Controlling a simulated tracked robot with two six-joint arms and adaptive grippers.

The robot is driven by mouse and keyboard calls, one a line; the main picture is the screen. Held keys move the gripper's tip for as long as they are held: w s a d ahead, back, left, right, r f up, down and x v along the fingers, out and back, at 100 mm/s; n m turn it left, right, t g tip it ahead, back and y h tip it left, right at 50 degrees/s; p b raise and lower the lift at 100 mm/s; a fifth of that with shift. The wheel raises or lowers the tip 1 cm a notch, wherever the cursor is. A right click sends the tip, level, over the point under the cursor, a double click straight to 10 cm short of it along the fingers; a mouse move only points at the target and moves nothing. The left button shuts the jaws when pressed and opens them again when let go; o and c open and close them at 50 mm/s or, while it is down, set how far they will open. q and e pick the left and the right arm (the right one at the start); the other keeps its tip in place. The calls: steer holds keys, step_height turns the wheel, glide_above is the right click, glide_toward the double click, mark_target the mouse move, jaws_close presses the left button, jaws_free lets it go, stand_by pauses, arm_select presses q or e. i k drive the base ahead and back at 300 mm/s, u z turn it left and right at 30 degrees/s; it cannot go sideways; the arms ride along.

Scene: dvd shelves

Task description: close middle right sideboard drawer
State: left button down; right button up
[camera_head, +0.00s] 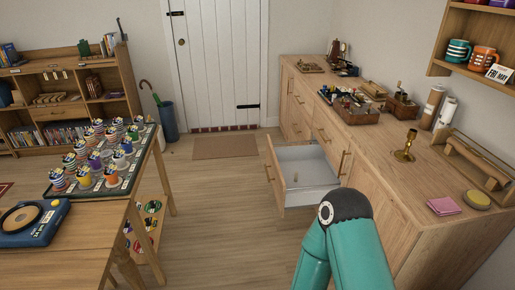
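The wooden sideboard (378,143) runs along the right wall. One of its drawers (309,182) is pulled well out into the room, showing a pale interior. Its wooden front (275,168) faces left and carries a bar handle (267,173). A small light object (295,177) shows inside, too small to identify. My teal right arm rises from the bottom edge, its dark elbow joint just in front of the drawer's near side. Neither gripper can be seen.
A brass candlestick (405,146) and baskets (357,112) stand on the sideboard. Wooden floor (222,201) is clear between them. A doormat (225,146) lies by the door.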

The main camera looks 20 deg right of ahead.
mark_target(317, 176)
steer(key=u, duration=0.1)
steer(key=i, duration=0.95)
steer(key=z, duration=0.45)
steer(key=i, duration=1.35)
steer(key=z, duration=1.2)
steer(key=i, duration=0.9)
steer(key=z, duration=0.65)
